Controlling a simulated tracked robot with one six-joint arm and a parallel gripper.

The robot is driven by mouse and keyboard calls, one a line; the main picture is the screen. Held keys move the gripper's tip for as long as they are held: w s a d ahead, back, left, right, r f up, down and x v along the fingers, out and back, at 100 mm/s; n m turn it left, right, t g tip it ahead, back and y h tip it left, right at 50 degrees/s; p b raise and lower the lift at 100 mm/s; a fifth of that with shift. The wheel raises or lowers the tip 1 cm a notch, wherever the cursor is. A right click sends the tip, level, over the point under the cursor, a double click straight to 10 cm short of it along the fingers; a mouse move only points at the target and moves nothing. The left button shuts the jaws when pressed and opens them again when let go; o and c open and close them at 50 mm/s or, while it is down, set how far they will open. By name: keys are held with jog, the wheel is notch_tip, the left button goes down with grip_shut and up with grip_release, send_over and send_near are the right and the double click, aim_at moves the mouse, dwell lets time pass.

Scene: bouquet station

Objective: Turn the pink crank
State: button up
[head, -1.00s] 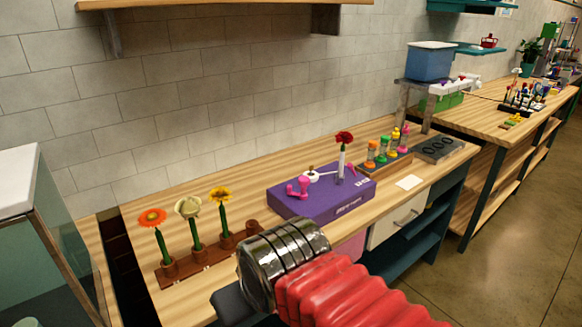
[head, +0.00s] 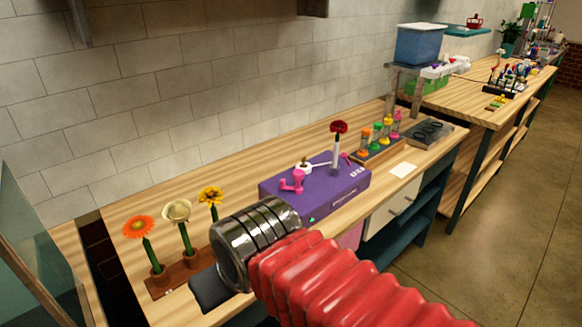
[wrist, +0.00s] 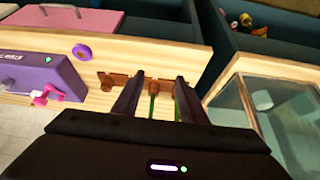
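The pink crank (head: 297,182) stands on the left part of the top of a purple box (head: 335,187) on the wooden bench. It also shows at the left of the wrist view (wrist: 46,95), beside the purple box (wrist: 20,75). My gripper (wrist: 157,85) is open, with its two dark fingers apart and nothing held between them. Beyond the fingers is the brown flower rack (wrist: 110,79). The crank lies to the left of the fingers in the wrist view, apart from them. In the head view my arm hides most of the gripper.
Several flowers stand in the brown rack (head: 172,281) left of the box. A red flower (head: 339,128) rises from the box. Coloured bottles in a tray (head: 380,152) stand to its right. A glass-sided case (wrist: 265,100) is right of my fingers. A purple ring (wrist: 82,52) shows near the box.

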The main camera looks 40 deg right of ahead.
jog(key=shift+o, duration=0.9)
jog(key=w+d+m+t+h, duration=0.1)
jog(key=w+d+t+h, duration=0.1)
jog(key=w+d, duration=0.8)
jog(key=shift+w+d+r+m+t+h, duration=0.4)
jog(key=shift+d+h, duration=0.3)
jog(key=shift+d, duration=0.4)
jog(key=w+d+t+h, duration=0.25)
jog(key=w+d, duration=0.35)
jog(key=d, duration=0.6)
jog(key=d+f+t+y, duration=0.1)
jog(key=d+t, duration=0.1)
jog(key=d, duration=0.1)
jog(key=s+d+f+t+y, duration=0.1)
jog(key=d+f+t, duration=0.1)
jog(key=d, duration=0.2)
jog(key=s+d+f+t+y, duration=0.1)
jog(key=d+f+t, duration=0.1)
jog(key=d, duration=0.2)
jog(key=shift+d+n+y, duration=0.2)
jog(key=shift+n+y, duration=0.15)
jog(key=shift+n, duration=0.05)
jog(key=shift+s+t+y, duration=0.3)
jog(key=shift+s+t, duration=0.25)
jog(key=shift+s, duration=0.15)
jog(key=shift+w, duration=0.1)
